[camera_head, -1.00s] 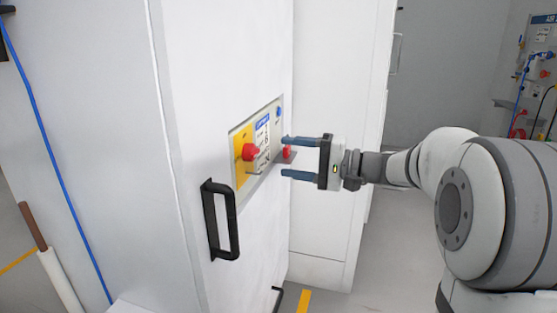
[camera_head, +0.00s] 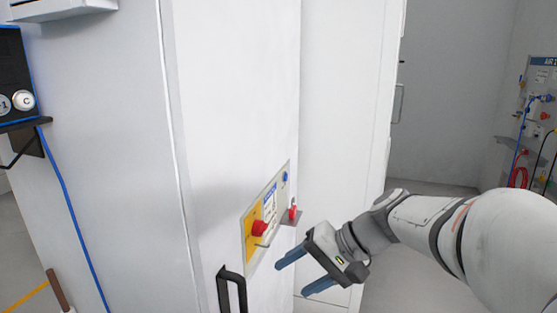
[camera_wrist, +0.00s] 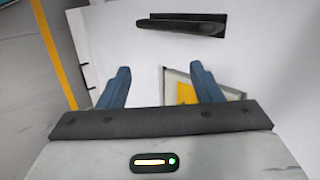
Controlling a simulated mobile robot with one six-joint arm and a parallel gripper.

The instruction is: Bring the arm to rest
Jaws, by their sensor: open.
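My gripper (camera_head: 305,272) is open and empty, its two blue fingers spread apart in front of the white cabinet (camera_head: 235,120). It is tilted down and to the left in the head view, just right of and below the control panel (camera_head: 250,242). The panel has a yellow plate with a red knob (camera_head: 259,228) and a blue button (camera_head: 285,176). A second red knob (camera_head: 292,212) sits at the panel's right. In the wrist view the fingers (camera_wrist: 158,85) have nothing between them, and part of the yellow plate (camera_wrist: 186,93) shows behind the right finger.
A black handle (camera_head: 231,288) projects from the cabinet below the panel; it also shows in the wrist view (camera_wrist: 180,26). A wall panel with hoses (camera_head: 540,110) is at the far right. Open floor (camera_head: 380,265) lies right of the cabinet.

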